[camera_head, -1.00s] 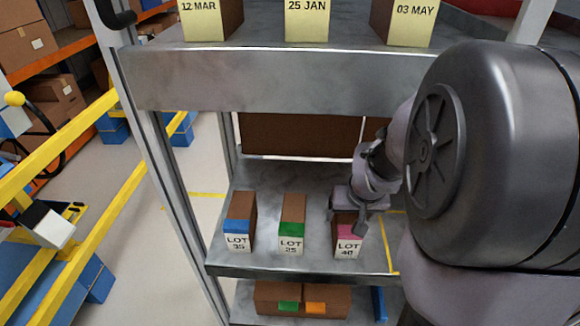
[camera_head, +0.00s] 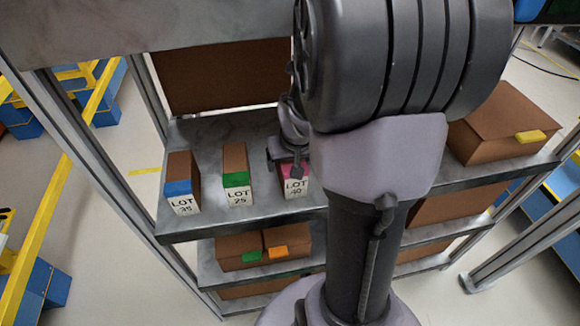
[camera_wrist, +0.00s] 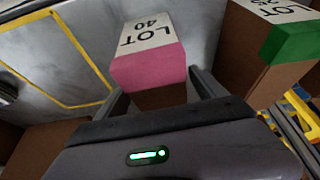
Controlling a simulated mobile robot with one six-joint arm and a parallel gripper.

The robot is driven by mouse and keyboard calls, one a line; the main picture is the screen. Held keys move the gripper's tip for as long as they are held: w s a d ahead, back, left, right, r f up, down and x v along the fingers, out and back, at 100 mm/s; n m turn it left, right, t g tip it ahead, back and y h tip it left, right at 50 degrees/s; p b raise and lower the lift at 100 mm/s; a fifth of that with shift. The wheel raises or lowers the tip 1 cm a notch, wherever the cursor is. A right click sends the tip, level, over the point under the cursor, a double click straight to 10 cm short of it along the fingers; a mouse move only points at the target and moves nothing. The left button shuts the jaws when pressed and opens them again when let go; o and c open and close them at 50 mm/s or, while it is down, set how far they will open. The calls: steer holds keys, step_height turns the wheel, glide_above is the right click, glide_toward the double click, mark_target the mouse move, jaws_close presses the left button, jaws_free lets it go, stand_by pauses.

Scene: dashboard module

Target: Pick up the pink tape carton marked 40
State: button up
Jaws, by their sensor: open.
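The pink tape carton marked LOT 40 (camera_head: 294,184) stands on the middle shelf, rightmost of three small cartons, partly hidden by my gripper and arm. In the wrist view its pink tape (camera_wrist: 148,66) and white label face the camera, and it sits between the two finger tips. My gripper (camera_wrist: 160,88) is open, with one finger on each side of the carton near its brown end. I cannot tell whether the fingers touch it. In the head view my gripper (camera_head: 285,160) is at the top of the carton.
The green tape carton marked 25 (camera_head: 236,180) stands close to the left, and the blue tape carton marked 35 (camera_head: 182,187) beyond it. The upper shelf edge (camera_head: 150,30) hangs above. A yellow outline (camera_wrist: 60,60) marks bare shelf beside the carton.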

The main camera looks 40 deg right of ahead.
stand_by(0.3)
steer(key=c, duration=1.7)
jaws_close()
steer(key=shift+r, duration=0.1)
